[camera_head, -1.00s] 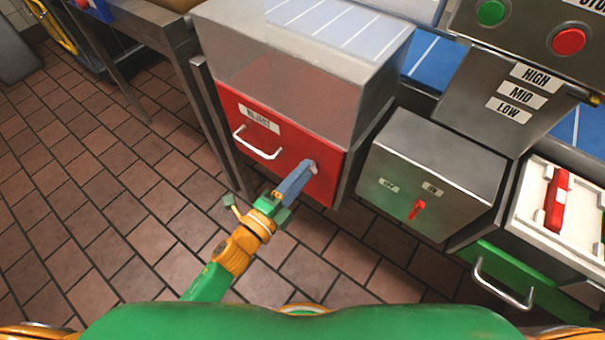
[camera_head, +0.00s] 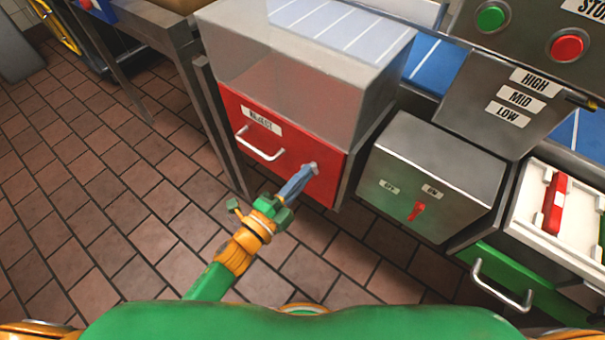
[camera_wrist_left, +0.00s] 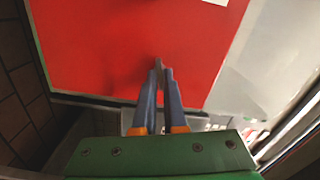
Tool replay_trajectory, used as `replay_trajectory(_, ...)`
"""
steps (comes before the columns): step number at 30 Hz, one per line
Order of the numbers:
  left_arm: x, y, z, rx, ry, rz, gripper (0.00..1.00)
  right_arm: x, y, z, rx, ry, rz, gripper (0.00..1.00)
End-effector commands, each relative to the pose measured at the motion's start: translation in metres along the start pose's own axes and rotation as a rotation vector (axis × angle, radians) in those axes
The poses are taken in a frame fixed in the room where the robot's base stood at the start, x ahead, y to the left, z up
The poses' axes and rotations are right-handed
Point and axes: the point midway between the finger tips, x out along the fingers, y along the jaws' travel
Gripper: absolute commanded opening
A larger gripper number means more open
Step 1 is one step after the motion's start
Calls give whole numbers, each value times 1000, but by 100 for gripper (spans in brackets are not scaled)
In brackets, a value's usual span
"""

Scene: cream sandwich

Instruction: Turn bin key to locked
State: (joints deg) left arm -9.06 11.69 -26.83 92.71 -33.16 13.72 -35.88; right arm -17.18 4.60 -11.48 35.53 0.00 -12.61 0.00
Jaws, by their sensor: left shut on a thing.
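The red bin (camera_head: 240,125) labelled as reject has a small pale key (camera_head: 314,166) at the right of its front face. My left gripper (camera_head: 309,173) reaches up to the key from below left, its blue fingers shut on it. In the left wrist view, the fingertips (camera_wrist_left: 160,70) come together around a thin dark piece of the key (camera_wrist_left: 158,62) against the red face. The fingers hide most of the key, so I cannot tell its exact angle. My right gripper is not in view.
A white handle (camera_head: 260,147) sticks out left of the key. To the right stands a metal box (camera_head: 435,165) with a red switch (camera_head: 416,210), then a green drawer (camera_head: 510,270) with a metal handle. Tiled floor (camera_head: 120,190) is open at the left.

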Motion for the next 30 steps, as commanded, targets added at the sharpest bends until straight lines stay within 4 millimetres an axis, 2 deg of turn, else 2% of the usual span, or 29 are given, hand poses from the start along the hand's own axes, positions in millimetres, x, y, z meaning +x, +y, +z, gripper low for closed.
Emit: replay_trajectory(30,0,-1,0,-947,0,2,0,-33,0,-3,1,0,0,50)
